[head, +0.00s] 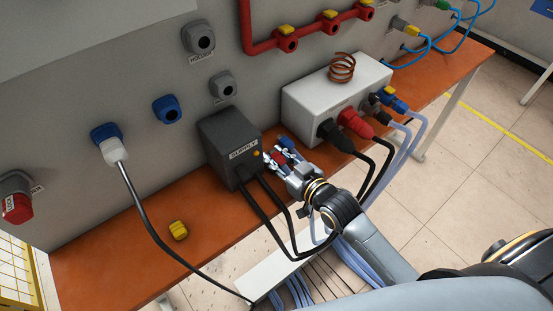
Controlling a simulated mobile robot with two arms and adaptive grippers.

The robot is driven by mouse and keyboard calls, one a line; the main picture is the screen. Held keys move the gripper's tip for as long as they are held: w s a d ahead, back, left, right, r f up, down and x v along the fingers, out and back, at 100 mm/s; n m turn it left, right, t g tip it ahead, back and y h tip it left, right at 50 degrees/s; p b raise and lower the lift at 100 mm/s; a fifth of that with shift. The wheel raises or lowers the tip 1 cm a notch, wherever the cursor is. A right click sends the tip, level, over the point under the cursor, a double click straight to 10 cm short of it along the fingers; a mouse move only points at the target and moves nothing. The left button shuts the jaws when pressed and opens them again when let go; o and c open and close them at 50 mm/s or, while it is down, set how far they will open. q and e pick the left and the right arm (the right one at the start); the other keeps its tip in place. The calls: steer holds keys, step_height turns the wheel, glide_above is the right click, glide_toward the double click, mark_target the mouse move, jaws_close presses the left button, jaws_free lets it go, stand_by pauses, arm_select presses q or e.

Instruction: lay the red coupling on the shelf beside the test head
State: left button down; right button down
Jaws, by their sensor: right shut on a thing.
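My right gripper (282,160) reaches over the orange shelf (212,192), just right of the dark supply box. It is shut on a small red coupling (279,158), partly hidden by the silver fingers. A blue coupling (287,142) shows right behind the fingers; I cannot tell whether it touches them. The test head seems to be the white box (304,104) with a copper coil (342,67) on top, to the right of the gripper. A larger red plug (354,121) sits in its front. My left gripper is not in view.
The supply box (225,140) has black cables running under my right wrist. More plugs and pale blue hoses (418,128) leave the white box's front. A yellow part (178,230) lies on the shelf at left. The grey panel (150,60) stands behind, with red pipe (247,30) above.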

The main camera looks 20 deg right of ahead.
steer(key=shift+f, duration=0.3)
steer(key=shift+f, duration=0.15)
steer(key=c, duration=1.4)
jaws_free()
steer(key=shift+o, duration=0.2)
steer(key=v, duration=1.2)
steer(key=shift+s, duration=0.1)
